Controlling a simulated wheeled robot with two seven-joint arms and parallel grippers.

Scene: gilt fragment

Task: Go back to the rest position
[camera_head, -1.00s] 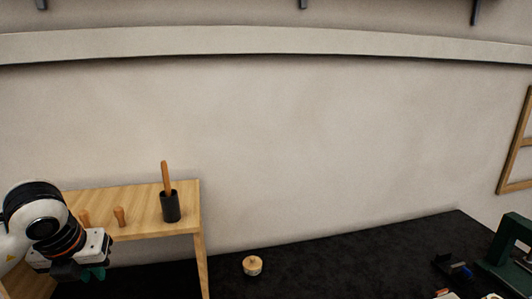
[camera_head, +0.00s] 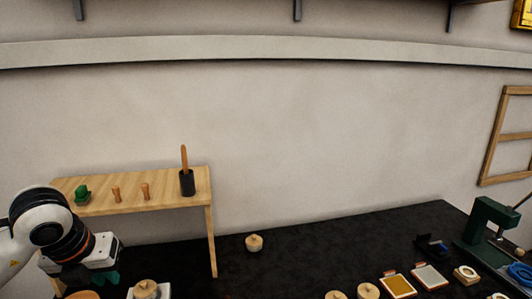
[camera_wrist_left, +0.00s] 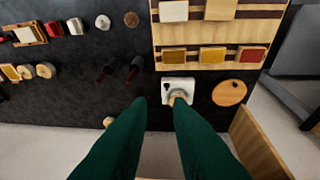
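My left gripper (camera_head: 98,275) is at the lower left of the head view, in front of the wooden shelf and above the black worktop. In the left wrist view its two green fingers (camera_wrist_left: 160,103) are spread apart with nothing held between them. Beyond the fingertips, a white square piece with a round knobbed top (camera_wrist_left: 178,88) lies on the worktop. My right gripper is in neither view.
The wooden shelf (camera_head: 140,196) carries a green object (camera_head: 82,195), two wooden pegs and a dark cup (camera_head: 187,183) with a stick. Lidded pot (camera_head: 254,243), trays (camera_head: 398,286) and a green press (camera_head: 490,226) stand on the black worktop (camera_head: 330,242). Mid-worktop is largely clear.

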